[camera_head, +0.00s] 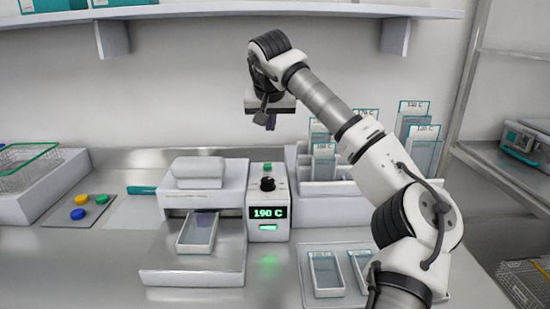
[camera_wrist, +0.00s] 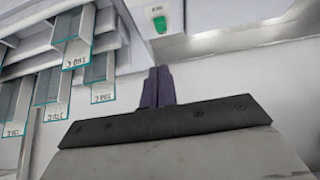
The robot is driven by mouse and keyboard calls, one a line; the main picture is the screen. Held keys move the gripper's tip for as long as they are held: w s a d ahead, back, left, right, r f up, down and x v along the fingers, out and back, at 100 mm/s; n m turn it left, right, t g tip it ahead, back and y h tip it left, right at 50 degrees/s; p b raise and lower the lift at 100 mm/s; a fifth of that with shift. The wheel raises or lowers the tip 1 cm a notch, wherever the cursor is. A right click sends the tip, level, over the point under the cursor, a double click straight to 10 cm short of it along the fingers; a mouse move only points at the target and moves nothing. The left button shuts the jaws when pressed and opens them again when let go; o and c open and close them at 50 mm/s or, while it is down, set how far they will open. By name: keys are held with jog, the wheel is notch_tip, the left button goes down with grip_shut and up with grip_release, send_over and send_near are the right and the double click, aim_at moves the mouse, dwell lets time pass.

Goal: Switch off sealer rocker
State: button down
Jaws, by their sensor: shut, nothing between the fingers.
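The sealer (camera_head: 205,182) is a white press on the steel bench with its control box (camera_head: 282,215) at its right side. The box's display (camera_head: 268,213) reads 190 C, with a green light (camera_head: 268,227) below it. A black knob (camera_head: 267,184) stands on top. A small green rocker (camera_head: 267,168) lies behind the knob; what looks like the same green rocker shows in the wrist view (camera_wrist: 160,24), beyond the fingertips. My gripper (camera_head: 270,124) is shut and empty, pointing down above and behind the control box, apart from it. The dark fingers are together in the wrist view (camera_wrist: 158,76).
A rack (camera_head: 330,188) of teal-edged pouches labelled 120 C stands right of the box. A tray (camera_head: 335,302) with pouches lies at front right. A pouch tray (camera_head: 197,232) sits in the sealer's mouth. Coloured buttons (camera_head: 80,200) are at left. A shelf (camera_head: 200,12) is overhead.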

dwell(0.3)
jog(key=p, duration=0.3)
send_over(270, 166)
jog(key=s, duration=0.1)
notch_tip(270, 166, down, 8)
jog(key=shift+s+f, duration=0.1)
jog(key=shift+f, duration=0.15)
jog(key=shift+s+f, duration=0.2)
jog(key=shift+f, duration=0.4)
jog(key=shift+s+f, duration=0.15)
jog(key=shift+f, duration=0.4)
jog(key=shift+s+f, duration=0.15)
jog(key=shift+f, duration=0.6)
jog(key=shift+f, duration=0.1)
